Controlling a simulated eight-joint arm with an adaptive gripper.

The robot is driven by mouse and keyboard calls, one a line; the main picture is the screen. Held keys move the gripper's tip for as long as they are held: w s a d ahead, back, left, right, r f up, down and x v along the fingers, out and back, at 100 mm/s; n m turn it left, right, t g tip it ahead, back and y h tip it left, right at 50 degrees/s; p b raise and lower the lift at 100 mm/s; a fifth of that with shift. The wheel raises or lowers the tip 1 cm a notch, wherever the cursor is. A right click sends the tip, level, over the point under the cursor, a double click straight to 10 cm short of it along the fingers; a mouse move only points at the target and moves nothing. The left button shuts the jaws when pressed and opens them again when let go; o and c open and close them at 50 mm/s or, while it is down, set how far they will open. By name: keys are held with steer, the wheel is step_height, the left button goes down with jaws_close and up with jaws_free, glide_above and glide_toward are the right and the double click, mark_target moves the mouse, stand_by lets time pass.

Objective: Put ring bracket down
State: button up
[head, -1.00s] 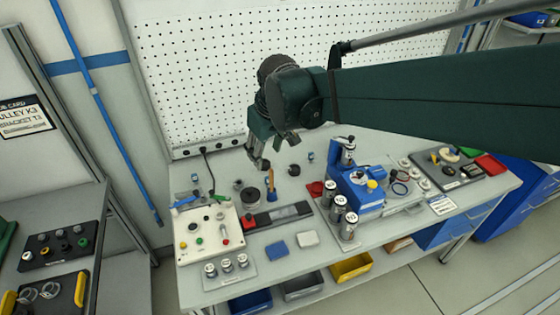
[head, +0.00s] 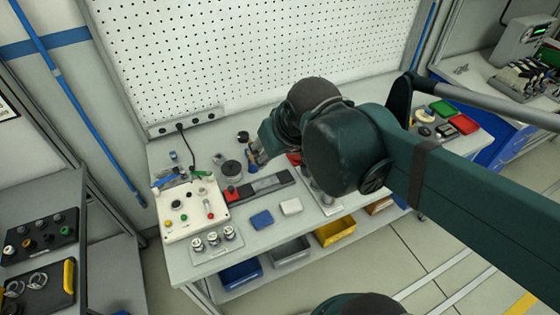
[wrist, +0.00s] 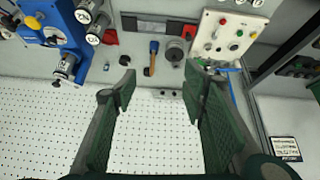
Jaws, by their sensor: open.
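My gripper (head: 257,154) hangs over the back of the workbench, close to the pegboard. In the wrist view its two fingers (wrist: 160,90) are spread apart with nothing between them. I cannot pick out the ring bracket with certainty. Silver ring-shaped parts (head: 37,281) lie on a black tray at the lower left, far from my gripper. A dark round disc (wrist: 175,52) and a small dark part (wrist: 125,60) are on the bench beyond the fingertips. My arm hides part of the bench's right side in the head view.
A brush-like tool with a blue end (wrist: 153,48) lies near the dark disc. A white control box (head: 192,212) stands at the bench's left. A blue machine (wrist: 60,28) shows in the wrist view. The pegboard (head: 270,50) closes off the back. Blue and white blocks lie at the front.

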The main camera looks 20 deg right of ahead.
steer(key=shift+s+d+f+m+t, duration=0.2)
steer(key=shift+s+f, duration=0.1)
steer(key=shift+s, duration=0.55)
steer(key=shift+s+d+f+m+t, duration=0.1)
steer(key=shift+s+f+m+t, duration=0.15)
steer(key=shift+s, duration=0.6)
